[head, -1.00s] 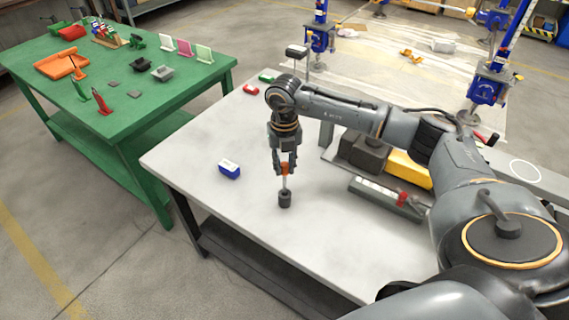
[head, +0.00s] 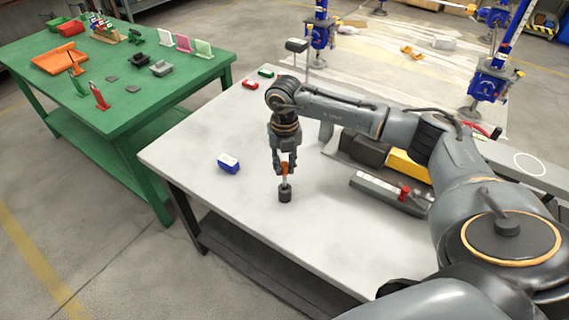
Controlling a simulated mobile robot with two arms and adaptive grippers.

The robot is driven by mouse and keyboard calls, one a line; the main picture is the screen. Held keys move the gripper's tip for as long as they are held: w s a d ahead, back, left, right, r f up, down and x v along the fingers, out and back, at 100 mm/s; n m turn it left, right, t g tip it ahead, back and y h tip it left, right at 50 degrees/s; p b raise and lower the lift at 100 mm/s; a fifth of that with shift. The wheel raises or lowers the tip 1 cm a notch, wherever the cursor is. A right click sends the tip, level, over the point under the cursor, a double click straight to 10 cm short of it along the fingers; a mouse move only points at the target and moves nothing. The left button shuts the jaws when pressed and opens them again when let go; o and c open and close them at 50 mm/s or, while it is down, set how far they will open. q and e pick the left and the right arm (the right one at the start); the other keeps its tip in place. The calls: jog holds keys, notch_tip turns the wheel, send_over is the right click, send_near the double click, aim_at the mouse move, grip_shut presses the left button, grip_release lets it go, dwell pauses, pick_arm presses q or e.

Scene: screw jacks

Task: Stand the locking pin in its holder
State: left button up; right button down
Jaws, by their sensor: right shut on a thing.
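My right gripper (head: 284,169) points straight down over the grey-topped table. It is shut on the orange head of the locking pin (head: 285,170). The pin is upright, with a short pale stretch of its shank showing below the fingers. A small dark cylindrical holder (head: 285,195) stands on the table directly under the pin. The pin's lower end meets the top of the holder; how deep it sits inside is hidden. My left gripper is not in view.
A blue box (head: 228,163) lies left of the holder. Red (head: 250,85) and green (head: 266,73) boxes lie at the far edge. A grey tray-like fixture (head: 388,193) with a red part is to the right. A green table (head: 190,80) stands at left.

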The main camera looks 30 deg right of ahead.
jog(key=shift+f+b, duration=0.55)
jog(key=shift+f, duration=0.25)
jog(key=c, duration=1.1)
grip_release()
notch_tip(320, 180, up, 12)
jog(key=shift+a, duration=0.1)
